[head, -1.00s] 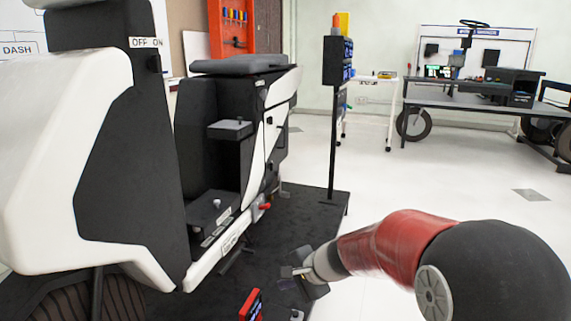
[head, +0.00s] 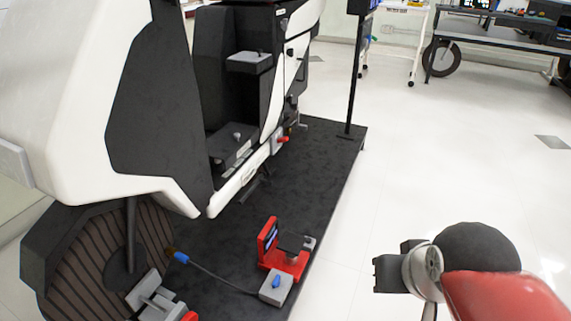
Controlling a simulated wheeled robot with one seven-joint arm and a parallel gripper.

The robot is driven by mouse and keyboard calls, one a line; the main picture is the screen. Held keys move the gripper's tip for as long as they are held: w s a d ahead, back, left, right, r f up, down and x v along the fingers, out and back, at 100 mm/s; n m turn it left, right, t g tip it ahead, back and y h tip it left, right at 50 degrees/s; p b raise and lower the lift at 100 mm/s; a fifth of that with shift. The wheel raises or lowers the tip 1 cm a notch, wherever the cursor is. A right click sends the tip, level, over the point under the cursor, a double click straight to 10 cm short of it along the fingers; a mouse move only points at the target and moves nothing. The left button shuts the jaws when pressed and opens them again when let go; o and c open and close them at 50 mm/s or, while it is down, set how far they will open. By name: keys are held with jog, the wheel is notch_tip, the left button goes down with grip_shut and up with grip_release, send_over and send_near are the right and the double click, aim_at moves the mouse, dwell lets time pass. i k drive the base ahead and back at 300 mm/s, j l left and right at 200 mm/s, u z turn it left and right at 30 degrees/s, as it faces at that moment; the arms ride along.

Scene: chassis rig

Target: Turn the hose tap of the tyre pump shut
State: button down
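The tyre pump (head: 290,262) is red with a black top and an upright red-framed display, and stands on the black platform. At its front sits a small grey box (head: 268,292) with a blue tap knob (head: 276,281) on top. A dark hose (head: 217,278) runs from the box leftwards to a blue fitting (head: 181,257) beside the wheel. My gripper (head: 383,273) is right of the pump, over the white floor and apart from the tap. Its dark end is seen from behind and the side; the gap between the fingers does not show.
The white and black scooter body (head: 160,120) stands at left over a striped wheel (head: 75,262). A grey clamp (head: 155,297) is at lower left. A black post (head: 353,80) rises at the platform's far right corner. The floor to the right is clear.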

aim_at(276, 283)
jog(key=u, duration=0.2)
jog(key=k+l+u, duration=0.1)
jog(key=l+u, duration=0.3)
jog(key=k+l+u, duration=0.1)
jog(key=u, duration=0.25)
jog(key=k+l+u, duration=0.15)
jog(key=u, duration=0.25)
jog(key=k+l, duration=0.65)
jog(key=l, duration=0.1)
